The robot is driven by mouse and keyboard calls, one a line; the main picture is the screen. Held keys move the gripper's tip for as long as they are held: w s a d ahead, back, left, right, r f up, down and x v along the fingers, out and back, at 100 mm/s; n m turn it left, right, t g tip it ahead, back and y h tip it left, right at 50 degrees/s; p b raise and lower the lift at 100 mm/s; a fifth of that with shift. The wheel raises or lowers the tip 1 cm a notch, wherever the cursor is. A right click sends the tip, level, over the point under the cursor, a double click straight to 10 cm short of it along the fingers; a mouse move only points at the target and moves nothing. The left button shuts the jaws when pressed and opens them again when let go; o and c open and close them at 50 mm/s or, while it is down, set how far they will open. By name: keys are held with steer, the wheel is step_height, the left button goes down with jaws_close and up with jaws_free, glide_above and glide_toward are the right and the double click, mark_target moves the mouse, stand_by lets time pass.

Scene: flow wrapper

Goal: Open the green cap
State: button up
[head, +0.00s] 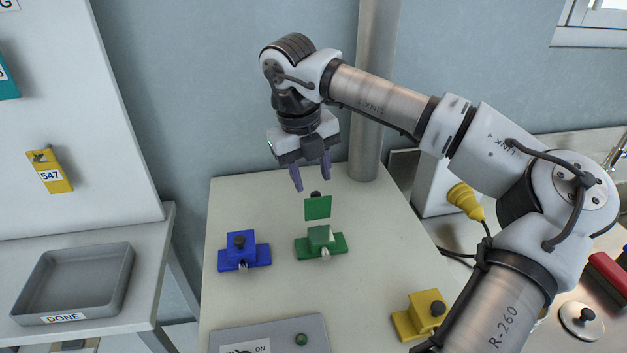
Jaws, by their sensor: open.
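The green cap (318,208) shows as a flat green plate standing roughly upright, just above and behind the green base block (320,235). A black knob (315,194) shows at its top edge. Whether a hinge joins the plate to the block cannot be made out. My gripper (312,184) points down with its two purple fingers apart and empty. It is just above the knob in the picture; I see no grip on it, and the exact gap is unclear.
A blue capped block (242,250) stands left of the green one, and a yellow one (424,313) at front right, near my arm. A grey panel (270,338) marked ON lies in front. A grey DONE tray (75,283) is at left. A post (372,100) rises behind.

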mark_target(314, 192)
steer(key=shift+w+d+f, duration=0.1)
steer(key=shift+d+f, duration=0.1)
steer(key=shift+f, duration=1.6)
steer(key=shift+p, duration=0.3)
jaws_close()
